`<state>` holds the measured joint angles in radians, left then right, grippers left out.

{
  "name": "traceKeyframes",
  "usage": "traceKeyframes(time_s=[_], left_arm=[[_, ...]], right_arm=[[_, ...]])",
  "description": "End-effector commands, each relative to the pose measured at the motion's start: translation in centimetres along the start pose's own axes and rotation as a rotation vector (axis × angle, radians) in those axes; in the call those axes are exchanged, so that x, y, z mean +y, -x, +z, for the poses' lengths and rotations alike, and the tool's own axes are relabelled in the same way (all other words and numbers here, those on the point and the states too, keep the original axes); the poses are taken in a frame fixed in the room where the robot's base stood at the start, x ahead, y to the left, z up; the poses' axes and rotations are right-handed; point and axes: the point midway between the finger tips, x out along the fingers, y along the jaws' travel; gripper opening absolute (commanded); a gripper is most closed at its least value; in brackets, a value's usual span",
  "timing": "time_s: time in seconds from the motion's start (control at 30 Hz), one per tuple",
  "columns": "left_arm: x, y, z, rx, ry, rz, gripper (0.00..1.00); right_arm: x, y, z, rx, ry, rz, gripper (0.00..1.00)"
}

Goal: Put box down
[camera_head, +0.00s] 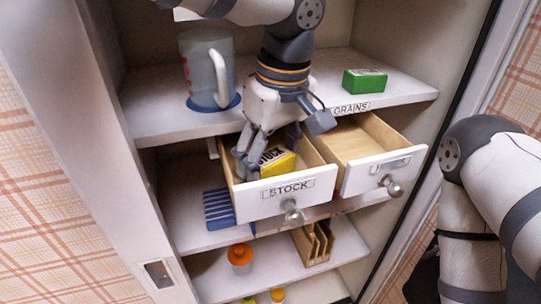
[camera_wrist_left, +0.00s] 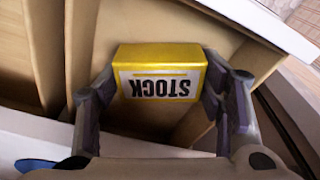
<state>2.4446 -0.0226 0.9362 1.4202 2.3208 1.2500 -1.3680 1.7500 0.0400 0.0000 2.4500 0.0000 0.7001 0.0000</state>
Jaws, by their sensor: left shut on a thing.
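A yellow box (camera_head: 283,166) with a white STOCK label is inside or just over the open drawer marked STOCK (camera_head: 262,198). My left gripper (camera_head: 263,158) reaches down into this drawer from above and is shut on the box. In the left wrist view the box (camera_wrist_left: 160,60) sits between the two fingers (camera_wrist_left: 163,95), its label upside down. I cannot tell whether the box touches the drawer floor. My right arm shows at the right edge, but its gripper is out of view.
A second open drawer (camera_head: 365,140) stands to the right, empty where visible. A green box (camera_head: 364,80) stands on the upper shelf above the GRAINS label (camera_head: 350,108). A clear jug (camera_head: 207,70) is at the upper left. Below are a blue rack (camera_head: 218,208), wooden holder (camera_head: 314,243) and orange-lidded jar (camera_head: 240,256).

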Motion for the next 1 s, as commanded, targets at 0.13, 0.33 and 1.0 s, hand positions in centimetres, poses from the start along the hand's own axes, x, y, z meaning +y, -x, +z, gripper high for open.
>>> traceKeyframes(time_s=[0.13,0.33,1.0], left_arm=[[0.0,-0.3,0.1,-0.002,0.0,-0.001,0.33],[0.0,-0.3,0.1,-0.001,0.0,-0.001,0.7],[0.1,10.5,0.0,-0.002,0.001,0.0,0.7]], right_arm=[[0.0,0.0,0.0,-0.001,0.0,0.0,0.4],[0.0,0.0,0.0,-0.001,0.0,0.0,0.4],[0.0,-0.7,0.6,-0.028,0.0,0.001,0.4]])
